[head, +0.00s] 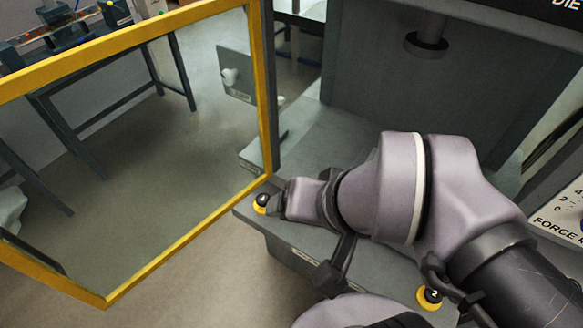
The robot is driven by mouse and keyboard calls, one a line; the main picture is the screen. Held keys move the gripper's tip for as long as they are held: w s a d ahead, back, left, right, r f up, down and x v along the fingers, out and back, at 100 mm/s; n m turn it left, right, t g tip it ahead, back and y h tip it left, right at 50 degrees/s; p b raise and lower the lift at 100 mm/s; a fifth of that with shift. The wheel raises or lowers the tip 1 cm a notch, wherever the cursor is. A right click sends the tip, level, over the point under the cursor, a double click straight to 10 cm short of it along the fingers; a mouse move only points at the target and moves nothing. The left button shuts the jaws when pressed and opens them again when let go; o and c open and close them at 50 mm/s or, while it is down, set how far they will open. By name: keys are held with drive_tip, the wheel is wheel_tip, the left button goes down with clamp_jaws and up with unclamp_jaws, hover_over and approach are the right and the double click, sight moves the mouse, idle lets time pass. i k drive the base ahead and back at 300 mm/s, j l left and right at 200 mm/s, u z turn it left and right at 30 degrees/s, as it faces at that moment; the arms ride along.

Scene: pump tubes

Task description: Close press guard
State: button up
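The press guard is a clear panel in a yellow frame (190,238). It stands swung open to the left, away from the press front, and its right upright is beside the dark press post (268,80). The press (430,95) has its work opening uncovered, with a round ram (427,42) at the top. My arm reaches across the front of the press. The narrow end of my arm is near the guard's lower right corner, but I cannot tell whether it touches. My gripper's fingers cannot be made out clearly.
Black buttons on yellow rings, one on the left (262,202) and one on the right (430,296), sit on the grey front ledge (300,238). A force gauge panel (560,212) is at the right. A workbench (90,75) stands behind the guard. The floor left of the press is open.

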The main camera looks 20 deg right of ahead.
sight(13, 86)
drive_tip(key=j+u, duration=0.2)
drive_tip(key=j, duration=0.2)
drive_tip(key=i+j+u, duration=0.2)
drive_tip(key=j, duration=0.15)
drive_tip(key=j+u, duration=0.2)
drive_tip(key=j, duration=0.2)
drive_tip(key=i+j+u, duration=0.2)
drive_tip(key=j, duration=0.15)
drive_tip(key=j+u, duration=0.2)
drive_tip(key=j, duration=0.15)
drive_tip(key=i+j+z, duration=0.2)
drive_tip(key=z, duration=0.25)
drive_tip(key=i+j+z, duration=0.1)
drive_tip(key=j+z, duration=0.35)
drive_tip(key=i+j+z, duration=0.1)
drive_tip(key=j+z, duration=0.6)
drive_tip(key=z, duration=0.2)
drive_tip(key=j+z, duration=0.2)
drive_tip(key=z, duration=0.25)
drive_tip(key=j+z, duration=0.25)
drive_tip(key=z, duration=0.2)
drive_tip(key=k+j+z, duration=0.1)
drive_tip(key=z, duration=0.35)
drive_tip(key=j+z, duration=0.1)
drive_tip(key=j, duration=0.15)
drive_tip(key=i, duration=0.05)
